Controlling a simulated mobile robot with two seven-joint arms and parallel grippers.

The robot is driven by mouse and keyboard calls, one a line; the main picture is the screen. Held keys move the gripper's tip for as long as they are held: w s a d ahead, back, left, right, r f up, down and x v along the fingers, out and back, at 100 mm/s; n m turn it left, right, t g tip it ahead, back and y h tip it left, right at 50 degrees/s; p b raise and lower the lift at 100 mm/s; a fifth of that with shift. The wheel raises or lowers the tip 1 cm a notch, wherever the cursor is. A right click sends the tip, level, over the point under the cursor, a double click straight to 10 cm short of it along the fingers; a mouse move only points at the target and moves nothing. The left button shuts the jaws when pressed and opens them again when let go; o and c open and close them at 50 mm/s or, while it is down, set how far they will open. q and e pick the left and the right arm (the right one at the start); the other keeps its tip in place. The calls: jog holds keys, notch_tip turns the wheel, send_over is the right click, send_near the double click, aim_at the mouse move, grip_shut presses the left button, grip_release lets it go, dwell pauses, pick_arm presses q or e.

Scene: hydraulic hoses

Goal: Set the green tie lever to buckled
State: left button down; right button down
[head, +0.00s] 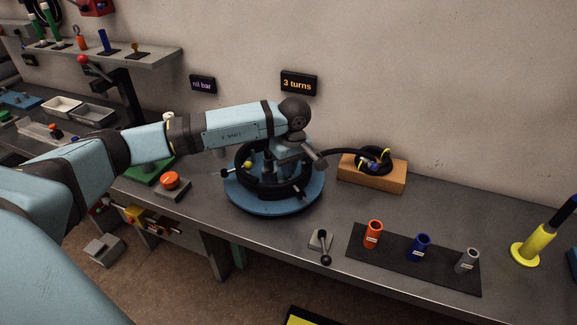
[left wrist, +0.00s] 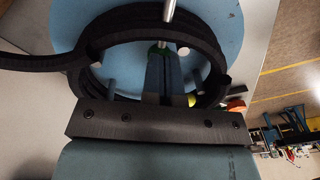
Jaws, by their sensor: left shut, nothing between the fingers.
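A black hose coil (head: 243,185) lies on a round blue turntable (head: 262,211) on the bench; coil (left wrist: 92,48) and turntable (left wrist: 180,72) also show in the left wrist view. Several short posts and levers stand around the coil, one with a yellow ball (head: 247,164). In the left wrist view a small green part (left wrist: 157,49) shows at my fingertips, probably the green tie lever; its setting cannot be told. My left gripper (head: 268,162) is over the turntable's middle, its fingers (left wrist: 160,58) shut and empty. Whether they touch the green part is unclear. My right gripper is not in view.
A wooden block (head: 370,177) with a smaller black hose stands right of the turntable. A red button (head: 171,181) is to the left. A small lever (head: 322,245) and a dark mat (head: 398,268) with orange, blue and grey cups are in front right.

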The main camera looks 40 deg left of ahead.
pick_arm(q)
jog(key=shift+a+r, duration=0.15)
jog(key=shift+r, duration=0.1)
jog(key=r, duration=0.1)
jog(key=r+p, duration=0.1)
jog(key=r, duration=0.1)
jog(key=r+p, duration=0.1)
jog(key=shift+d+r, duration=0.15)
jog(key=shift+d, duration=0.1)
notch_tip(320, 180, up, 9)
jog(key=d+b, duration=0.1)
jog(key=shift+d+r, duration=0.15)
